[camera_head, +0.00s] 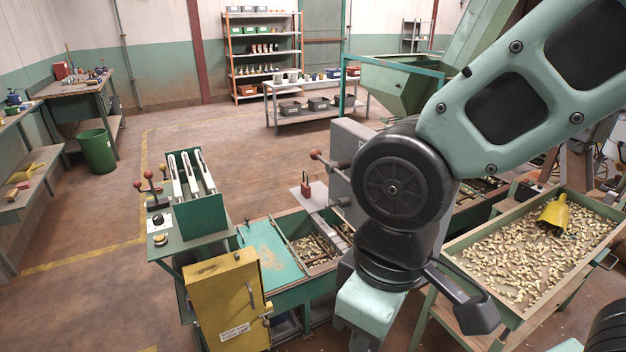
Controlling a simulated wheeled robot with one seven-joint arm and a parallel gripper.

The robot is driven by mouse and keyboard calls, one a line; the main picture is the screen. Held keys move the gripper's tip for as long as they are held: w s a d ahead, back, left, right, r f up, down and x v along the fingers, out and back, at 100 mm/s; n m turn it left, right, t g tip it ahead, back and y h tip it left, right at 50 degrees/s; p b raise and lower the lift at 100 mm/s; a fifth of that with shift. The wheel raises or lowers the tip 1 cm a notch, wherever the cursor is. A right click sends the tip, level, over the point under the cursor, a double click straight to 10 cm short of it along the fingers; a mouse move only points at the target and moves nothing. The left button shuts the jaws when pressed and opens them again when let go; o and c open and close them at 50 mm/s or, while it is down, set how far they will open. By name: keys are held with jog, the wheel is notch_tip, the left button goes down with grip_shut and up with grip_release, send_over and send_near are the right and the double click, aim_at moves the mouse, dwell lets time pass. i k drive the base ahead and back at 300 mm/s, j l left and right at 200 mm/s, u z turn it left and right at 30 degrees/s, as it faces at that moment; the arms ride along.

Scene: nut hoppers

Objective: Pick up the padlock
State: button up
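A small reddish-brown thing with a thin dark loop above it, which looks like the padlock (307,188), stands on a light flat plate (318,196) beside the grey machine housing, left of my arm. It is small in the picture, and I cannot make out its details. My arm comes in from the upper right and bends down in front of the machine, hiding part of it. My gripper's fingers do not show; the arm's end runs down to the bottom of the picture, to the right of and nearer than the padlock.
A yellow cabinet (222,293) and a green control stand (200,216) with levers stand at left front. A tray of nuts (503,262) with a yellow scoop (554,217) is at right. A green bin (97,151) stands at the far left. Open floor lies at left centre.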

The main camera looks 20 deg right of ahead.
aim_at(305, 188)
jog(key=j, duration=0.3)
jog(key=i+j+z, duration=0.1)
jog(key=j, duration=0.25)
jog(key=i+j+z, duration=0.2)
jog(key=i+j, duration=0.7)
